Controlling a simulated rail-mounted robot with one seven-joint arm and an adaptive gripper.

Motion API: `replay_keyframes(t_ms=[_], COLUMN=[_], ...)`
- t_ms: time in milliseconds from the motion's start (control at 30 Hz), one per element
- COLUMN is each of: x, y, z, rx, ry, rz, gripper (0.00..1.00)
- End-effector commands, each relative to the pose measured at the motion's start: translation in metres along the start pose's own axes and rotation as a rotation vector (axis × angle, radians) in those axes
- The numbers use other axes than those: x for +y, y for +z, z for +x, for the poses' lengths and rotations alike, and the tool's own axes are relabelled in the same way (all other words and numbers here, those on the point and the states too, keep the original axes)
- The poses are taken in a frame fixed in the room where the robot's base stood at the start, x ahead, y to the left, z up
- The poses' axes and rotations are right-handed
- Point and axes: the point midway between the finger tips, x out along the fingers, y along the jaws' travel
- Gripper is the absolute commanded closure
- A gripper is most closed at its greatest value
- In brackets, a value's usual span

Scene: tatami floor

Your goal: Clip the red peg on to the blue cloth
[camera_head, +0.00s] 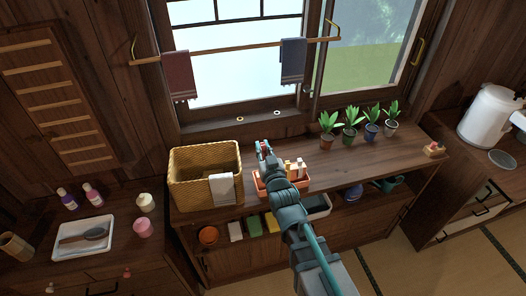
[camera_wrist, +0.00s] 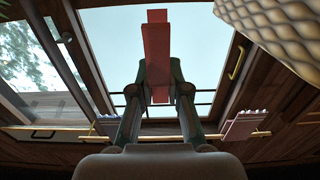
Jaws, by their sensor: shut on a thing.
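My gripper (camera_head: 263,149) is shut on the red peg (camera_wrist: 157,45). In the wrist view the peg stands between the two fingertips (camera_wrist: 160,92) and sticks out beyond them. In the head view the gripper is above the counter, below the window, and the peg is small there. The blue cloth (camera_head: 293,62) hangs over the right part of the wooden rail (camera_head: 235,50), above and apart from the gripper. In the wrist view, which is turned over, the blue cloth (camera_wrist: 108,125) is at the lower left.
A dark red cloth (camera_head: 179,75) hangs on the rail's left part. A woven basket (camera_head: 190,160) with a white cloth stands left of the gripper. An orange box (camera_head: 302,183) with small items is beside my arm. Several potted plants (camera_head: 350,135) line the right.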

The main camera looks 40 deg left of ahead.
Motion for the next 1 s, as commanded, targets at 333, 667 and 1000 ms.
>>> replay_keyframes(t_ms=[333,667,1000], x=[0.000,0.000,0.000], y=[-0.017,-0.032,-0.035], z=[0.000,0.000,0.000], rx=[0.000,0.001,0.000], ry=[0.000,0.000,0.000], rz=[0.000,0.000,0.000], gripper=[1.00,1.00,1.00])
